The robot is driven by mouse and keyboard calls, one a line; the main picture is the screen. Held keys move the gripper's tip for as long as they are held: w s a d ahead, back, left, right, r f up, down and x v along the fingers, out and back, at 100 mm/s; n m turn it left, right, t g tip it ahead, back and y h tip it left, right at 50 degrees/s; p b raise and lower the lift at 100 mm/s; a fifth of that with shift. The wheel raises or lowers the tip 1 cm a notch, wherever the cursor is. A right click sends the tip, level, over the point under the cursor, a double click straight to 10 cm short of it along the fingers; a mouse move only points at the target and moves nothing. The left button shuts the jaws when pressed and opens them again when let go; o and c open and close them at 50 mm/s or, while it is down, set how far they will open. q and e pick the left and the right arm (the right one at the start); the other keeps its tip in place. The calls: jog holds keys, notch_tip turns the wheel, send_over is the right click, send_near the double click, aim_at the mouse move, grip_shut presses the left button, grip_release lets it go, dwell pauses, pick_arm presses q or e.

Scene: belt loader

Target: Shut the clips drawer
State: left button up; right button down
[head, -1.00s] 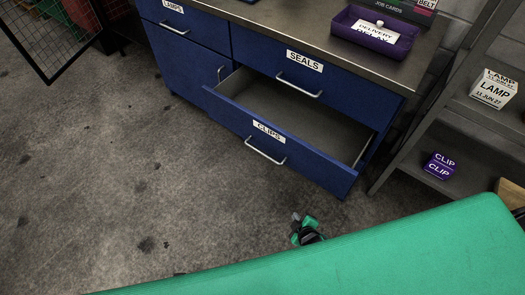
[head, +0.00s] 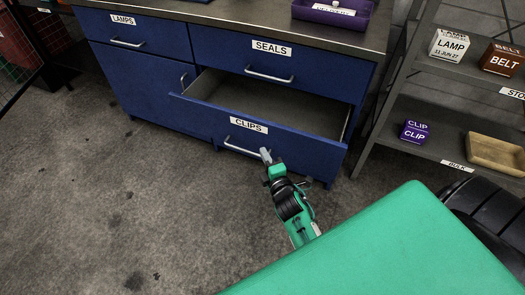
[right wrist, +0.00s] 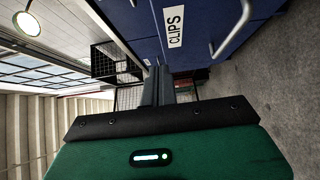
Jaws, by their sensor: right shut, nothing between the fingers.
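The clips drawer (head: 310,142) is the blue lower right drawer of the cabinet, labelled CLIPS. It stands pulled out, and its grey inside looks empty. Its bar handle (head: 238,147) is on the front, below the label. My right gripper (head: 265,155) is shut and empty, with its fingertips by the right end of this handle; I cannot tell whether they touch. In the right wrist view the shut fingers (right wrist: 165,86) lie beside the drawer front (right wrist: 205,25), with the handle (right wrist: 234,28) at upper right. My left gripper is not in view.
The seals drawer (head: 330,72) above and the lamps drawer (head: 150,42) are shut. A purple tray (head: 333,14) stands on the worktop. A shelf with clip (head: 414,132), lamp (head: 449,44) and belt boxes (head: 501,60) stands at right. The floor at left is clear.

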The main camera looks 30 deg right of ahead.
send_near(256, 121)
jog(key=w+a, duration=0.2)
jog(key=w+d, duration=0.1)
jog(key=w, duration=0.2)
jog(key=shift+d+f, duration=0.15)
jog(key=shift+d, duration=0.25)
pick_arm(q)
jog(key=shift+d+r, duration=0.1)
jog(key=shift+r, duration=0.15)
pick_arm(e)
jog(key=shift+w+d, duration=0.35)
jog(key=shift+d, duration=0.1)
